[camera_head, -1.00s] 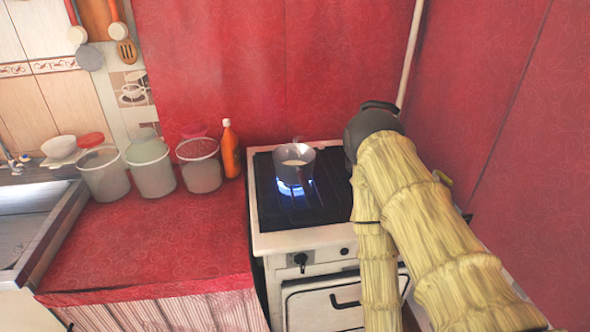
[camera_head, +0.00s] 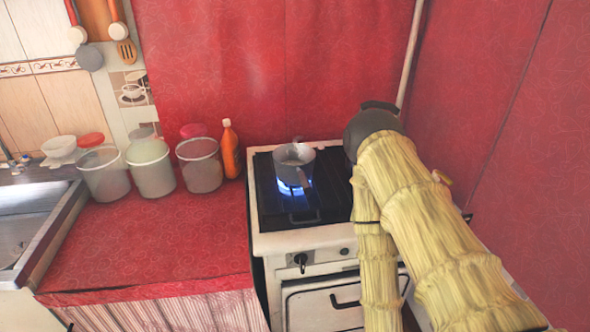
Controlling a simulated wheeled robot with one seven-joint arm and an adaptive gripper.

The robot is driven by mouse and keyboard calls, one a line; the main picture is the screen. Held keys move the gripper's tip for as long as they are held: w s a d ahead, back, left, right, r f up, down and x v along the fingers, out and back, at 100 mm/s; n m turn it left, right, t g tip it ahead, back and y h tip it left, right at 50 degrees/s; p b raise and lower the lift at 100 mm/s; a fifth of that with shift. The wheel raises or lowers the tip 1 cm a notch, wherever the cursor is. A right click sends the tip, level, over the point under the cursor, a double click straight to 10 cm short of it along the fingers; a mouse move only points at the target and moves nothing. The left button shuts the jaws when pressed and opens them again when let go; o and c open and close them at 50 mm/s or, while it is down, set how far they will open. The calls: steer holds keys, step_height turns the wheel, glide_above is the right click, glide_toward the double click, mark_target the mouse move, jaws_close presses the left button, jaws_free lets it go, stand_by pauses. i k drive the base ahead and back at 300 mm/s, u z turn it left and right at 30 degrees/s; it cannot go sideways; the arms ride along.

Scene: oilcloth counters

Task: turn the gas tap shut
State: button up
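A small yellow piece (camera_head: 441,177) shows at the right edge of my arm, by the right wall. It may be the gas tap's handle, but my arm covers most of that spot and I cannot tell its position. A blue flame (camera_head: 290,188) burns under a small grey pot (camera_head: 294,163) on the stove (camera_head: 300,240). My straw-coloured arm reaches in from the lower right and bends at a dark joint above the stove's right side. My gripper is not visible.
A black knob (camera_head: 300,260) is on the stove front. An orange bottle (camera_head: 229,150) and several tubs, one of them a clear tub (camera_head: 200,168), stand along the back of the red counter (camera_head: 150,240). The counter's front is clear. A pale pipe (camera_head: 410,55) runs up the corner.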

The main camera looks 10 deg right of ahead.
mark_target(443, 177)
steer(key=u, duration=0.55)
steer(key=k, duration=0.55)
steer(key=z, duration=1.25)
steer(key=i, duration=0.5)
steer(key=u, duration=0.05)
